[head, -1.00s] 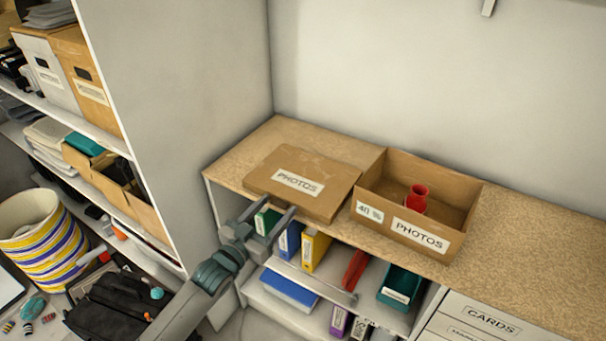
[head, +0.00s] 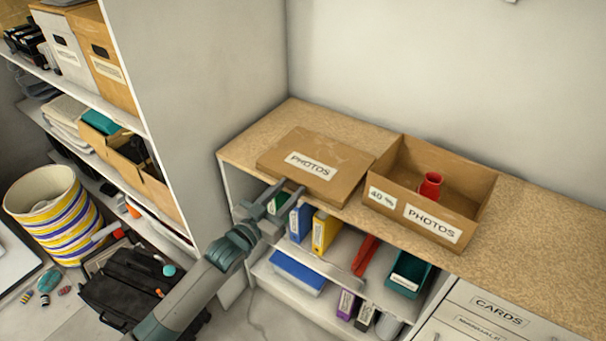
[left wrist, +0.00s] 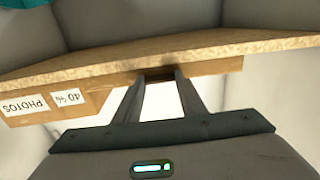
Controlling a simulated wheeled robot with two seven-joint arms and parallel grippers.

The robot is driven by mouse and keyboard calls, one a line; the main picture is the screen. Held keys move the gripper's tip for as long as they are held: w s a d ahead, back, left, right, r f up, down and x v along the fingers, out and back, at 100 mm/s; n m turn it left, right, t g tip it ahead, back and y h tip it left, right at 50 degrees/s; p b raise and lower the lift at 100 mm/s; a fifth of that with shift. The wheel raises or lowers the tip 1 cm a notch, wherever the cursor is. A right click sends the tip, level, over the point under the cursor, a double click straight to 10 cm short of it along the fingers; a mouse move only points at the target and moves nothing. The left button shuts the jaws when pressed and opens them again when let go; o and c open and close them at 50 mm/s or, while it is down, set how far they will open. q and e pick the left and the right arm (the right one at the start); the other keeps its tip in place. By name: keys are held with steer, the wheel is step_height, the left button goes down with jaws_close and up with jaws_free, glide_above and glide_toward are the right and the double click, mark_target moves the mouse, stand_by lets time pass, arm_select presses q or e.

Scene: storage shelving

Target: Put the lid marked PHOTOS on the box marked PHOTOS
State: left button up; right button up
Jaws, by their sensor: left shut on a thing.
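The brown lid marked PHOTOS (head: 330,178) lies flat on the worktop, left of the box, its front edge at the worktop's front edge. The open brown box marked PHOTOS (head: 396,208) stands beside it and also carries a "40 %" label. A red vase-like item (head: 430,186) stands inside the box. My left gripper (head: 291,187) is shut on the lid's front edge. In the left wrist view its fingers (left wrist: 158,76) meet the lid's edge (left wrist: 215,67), and the box (left wrist: 85,108) shows at the left. My right gripper is not in view.
The worktop (head: 545,235) is clear to the right of the box. Binders (head: 323,232) and trays sit on the shelf below. A tall shelving unit (head: 200,90) stands at the left, with a striped basket (head: 55,225) near it. A wall is behind the worktop.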

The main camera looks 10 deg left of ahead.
arm_select(q)
step_height(320, 180, up, 10)
steer(key=b, duration=0.1)
steer(key=shift+b, duration=0.4)
steer(key=shift+r, duration=0.15)
stand_by(0.4)
